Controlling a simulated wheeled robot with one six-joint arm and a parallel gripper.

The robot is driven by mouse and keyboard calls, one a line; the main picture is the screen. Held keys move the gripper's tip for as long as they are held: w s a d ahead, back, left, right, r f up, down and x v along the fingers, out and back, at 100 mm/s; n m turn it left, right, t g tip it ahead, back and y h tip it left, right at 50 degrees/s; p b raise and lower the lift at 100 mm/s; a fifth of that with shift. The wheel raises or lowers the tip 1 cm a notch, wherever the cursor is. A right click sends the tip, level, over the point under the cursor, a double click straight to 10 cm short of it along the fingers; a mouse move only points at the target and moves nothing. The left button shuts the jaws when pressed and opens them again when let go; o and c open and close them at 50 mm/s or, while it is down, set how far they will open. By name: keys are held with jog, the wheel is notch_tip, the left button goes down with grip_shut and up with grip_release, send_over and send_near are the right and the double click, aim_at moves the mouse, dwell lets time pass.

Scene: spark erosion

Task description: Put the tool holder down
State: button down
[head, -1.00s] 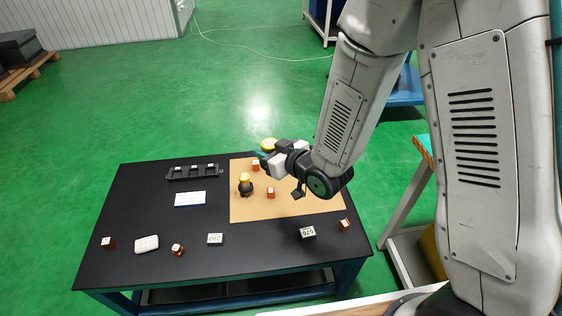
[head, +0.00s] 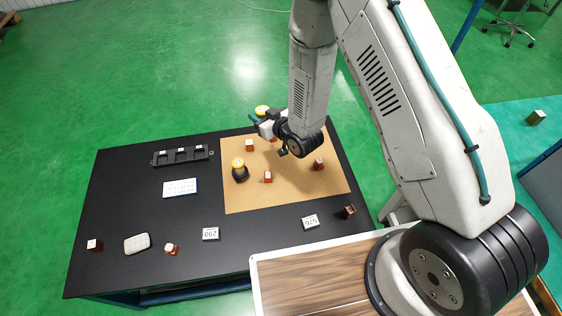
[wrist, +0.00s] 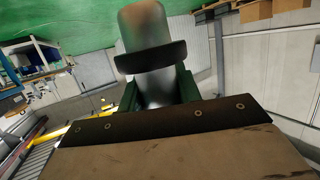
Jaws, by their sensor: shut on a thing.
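My gripper (wrist: 158,92) is shut on the tool holder (wrist: 152,60), a grey, rounded metallic body with a dark flange, seen between green fingers in the wrist view. In the head view my gripper (head: 258,120) is over the far edge of the tan mat (head: 290,195). A second black holder with a yellow top (head: 239,171) stands upright on the left part of the mat.
Small red-brown blocks (head: 268,176) stand on the mat and table. A black rack (head: 181,156), a white card (head: 180,188), a pale rounded case (head: 137,243) and numbered labels (head: 210,234) lie on the black table (head: 120,205). A wood-topped surface (head: 310,277) is in front.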

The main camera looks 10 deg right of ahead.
send_over(267, 157)
notch_tip(267, 157, down, 13)
jog(key=shift+m, duration=0.3)
jog(key=shift+s+f, duration=0.1)
jog(key=shift+f, duration=2.3)
jog(key=c, duration=1)
grip_release()
jog(key=shift+f, duration=0.15)
jog(key=shift+o, duration=0.2)
